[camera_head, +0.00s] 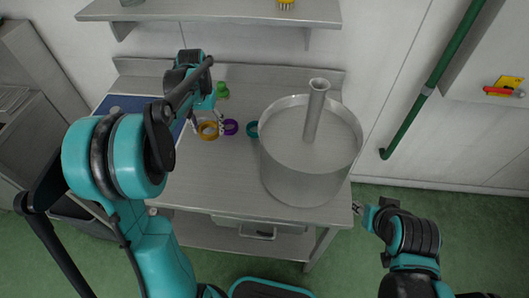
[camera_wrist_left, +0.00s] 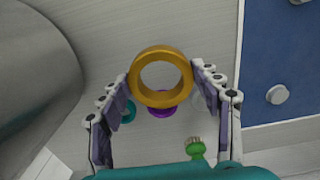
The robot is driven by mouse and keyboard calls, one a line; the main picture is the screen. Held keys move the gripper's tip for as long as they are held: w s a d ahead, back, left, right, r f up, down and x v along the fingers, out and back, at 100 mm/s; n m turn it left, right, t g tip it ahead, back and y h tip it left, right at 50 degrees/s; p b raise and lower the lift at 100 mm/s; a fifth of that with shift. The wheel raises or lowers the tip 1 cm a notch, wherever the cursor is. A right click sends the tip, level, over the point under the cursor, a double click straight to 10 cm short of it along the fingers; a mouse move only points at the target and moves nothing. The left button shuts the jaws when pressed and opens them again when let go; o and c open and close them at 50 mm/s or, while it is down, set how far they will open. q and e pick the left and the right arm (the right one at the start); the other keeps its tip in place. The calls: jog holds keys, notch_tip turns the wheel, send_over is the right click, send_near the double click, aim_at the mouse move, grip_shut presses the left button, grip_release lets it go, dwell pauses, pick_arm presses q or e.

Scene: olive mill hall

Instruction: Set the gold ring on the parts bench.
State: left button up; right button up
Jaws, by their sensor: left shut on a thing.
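The gold ring (camera_head: 207,137) is between the fingers of my left gripper (camera_head: 207,124), over the left part of the grey metal parts bench (camera_head: 220,185). In the left wrist view the gold ring (camera_wrist_left: 160,99) is gripped between both fingers of the left gripper (camera_wrist_left: 162,78). It partly covers a purple ring behind it. I cannot tell how far the ring is from the bench top. My right gripper (camera_head: 359,208) is at the bench's front right corner, low and small in view; its opening is unclear.
A large steel drum (camera_head: 300,180) with an upright pipe fills the bench's right. A purple ring (camera_head: 231,127), a teal ring (camera_head: 252,130) and a green brush (camera_head: 222,90) lie nearby. A blue mat (camera_wrist_left: 270,60) is at the left. The bench front is clear.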

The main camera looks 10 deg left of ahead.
pick_arm(q)
jog(key=f, duration=0.2)
jog(key=b, duration=0.4)
send_over(195, 176)
notch_tip(195, 176, down, 6)
jog(key=shift+f, duration=0.15)
jog(key=shift+s+f, duration=0.1)
jog(key=shift+f, duration=0.1)
jog(key=shift+f+b, duration=1)
jog(key=shift+f, duration=0.85)
jog(key=shift+f, duration=0.2)
jog(key=o, duration=1.3)
jog(key=shift+r, duration=0.15)
